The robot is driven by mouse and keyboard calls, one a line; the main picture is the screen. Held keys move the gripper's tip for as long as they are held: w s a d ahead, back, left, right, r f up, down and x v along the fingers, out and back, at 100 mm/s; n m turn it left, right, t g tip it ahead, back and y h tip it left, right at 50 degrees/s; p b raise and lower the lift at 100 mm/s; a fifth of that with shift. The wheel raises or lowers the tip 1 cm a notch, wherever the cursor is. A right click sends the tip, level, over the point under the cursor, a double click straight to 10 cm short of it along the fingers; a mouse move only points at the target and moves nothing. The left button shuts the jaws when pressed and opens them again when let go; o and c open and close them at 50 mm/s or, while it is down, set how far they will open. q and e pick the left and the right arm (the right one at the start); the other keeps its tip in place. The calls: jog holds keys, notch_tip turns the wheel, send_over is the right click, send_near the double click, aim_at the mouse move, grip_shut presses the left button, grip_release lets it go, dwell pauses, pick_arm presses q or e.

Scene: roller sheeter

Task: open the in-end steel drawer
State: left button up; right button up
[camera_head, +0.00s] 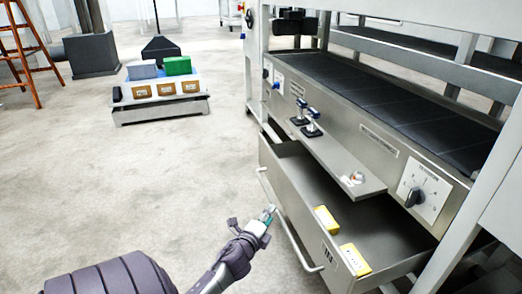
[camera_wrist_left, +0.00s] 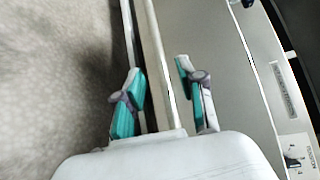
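The steel drawer (camera_head: 283,205) stands pulled out from under the machine, and its dark inside shows. Its long bar handle (camera_head: 309,259) runs along the front face. My left gripper (camera_head: 268,213) is at the handle, near its middle. In the left wrist view the handle (camera_wrist_left: 159,55) runs between the two teal-padded fingers of the left gripper (camera_wrist_left: 160,85). The fingers stand apart, with gaps to the bar, so the gripper looks open around it. My right gripper is in neither view.
A low cart (camera_head: 160,111) with boxes stands at the back left. The floor (camera_head: 120,190) before the drawer is clear.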

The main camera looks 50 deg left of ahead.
pick_arm(q)
jog(key=f+v, duration=0.1)
jog(key=v, duration=0.5)
jog(key=shift+s+d+r, duration=0.2)
jog(key=shift+s+r, duration=0.15)
jog(key=shift+r, duration=0.15)
